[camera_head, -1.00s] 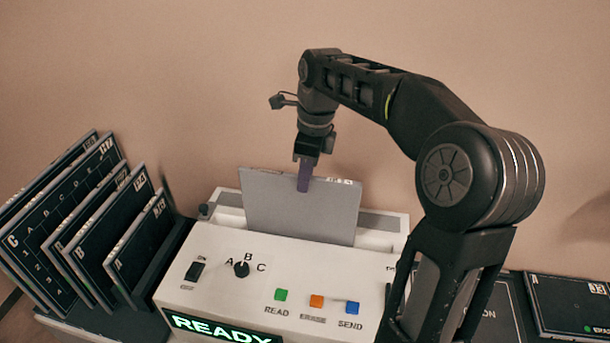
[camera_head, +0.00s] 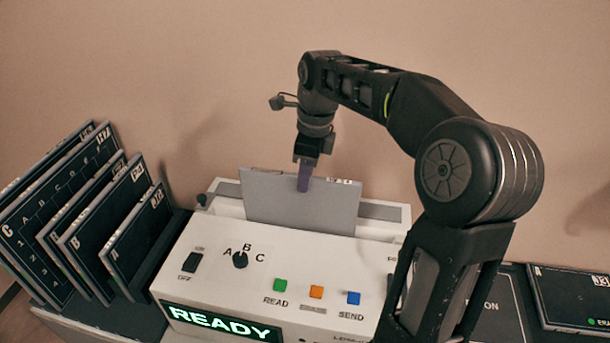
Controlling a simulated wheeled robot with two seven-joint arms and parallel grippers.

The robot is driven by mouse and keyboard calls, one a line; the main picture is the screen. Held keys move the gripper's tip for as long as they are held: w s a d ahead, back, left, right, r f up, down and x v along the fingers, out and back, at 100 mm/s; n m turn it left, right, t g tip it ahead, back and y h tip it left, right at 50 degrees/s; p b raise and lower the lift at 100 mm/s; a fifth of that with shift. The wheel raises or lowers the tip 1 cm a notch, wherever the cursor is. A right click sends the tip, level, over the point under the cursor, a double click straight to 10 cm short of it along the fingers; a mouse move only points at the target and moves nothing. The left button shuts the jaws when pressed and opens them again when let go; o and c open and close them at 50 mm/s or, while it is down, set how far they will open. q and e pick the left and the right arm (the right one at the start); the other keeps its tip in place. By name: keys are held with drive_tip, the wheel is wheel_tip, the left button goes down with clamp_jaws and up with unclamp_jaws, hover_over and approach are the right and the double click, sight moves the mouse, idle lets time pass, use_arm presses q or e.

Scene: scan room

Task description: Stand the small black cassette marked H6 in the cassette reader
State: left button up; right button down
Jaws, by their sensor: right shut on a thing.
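The cassette reader (camera_head: 225,265) is a white box with a slot along its top back and a lit READY display. A cassette (camera_head: 300,208) stands about upright in the slot, its plain grey face toward me and its lower part hidden inside. A small light label on its top edge is too small to read, so I cannot confirm H6. My right gripper (camera_head: 305,178) comes from above and is shut on the cassette's top edge, near the middle. My left gripper is out of view.
A dark rack (camera_head: 160,252) of several leaning black cassettes (camera_head: 90,215) stands left of the reader. Another black cassette (camera_head: 570,297) lies flat at the far right. The reader's front has a switch, an A-B-C knob and READ, ERASE and SEND buttons. A plain wall is behind.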

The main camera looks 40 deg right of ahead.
sight(305, 196)
drive_tip(key=shift+f+b, duration=1.75)
drive_tip(key=shift+f, duration=0.85)
drive_tip(key=c, duration=1.3)
unclamp_jaws()
drive_tip(key=shift+f, duration=0.1)
drive_tip(key=shift+c, duration=0.2)
drive_tip(key=r, duration=0.5)
drive_tip(key=shift+s+d+r, duration=0.15)
drive_tip(key=shift+s+d, duration=0.05)
drive_tip(key=shift+s, duration=0.05)
drive_tip(key=shift+s+r+p, duration=0.1)
drive_tip(key=shift+r+p, duration=0.55)
drive_tip(key=shift+r, duration=0.3)
drive_tip(key=shift+s+d+r, duration=0.1)
drive_tip(key=shift+r, duration=0.3)
drive_tip(key=shift+f, duration=0.1)
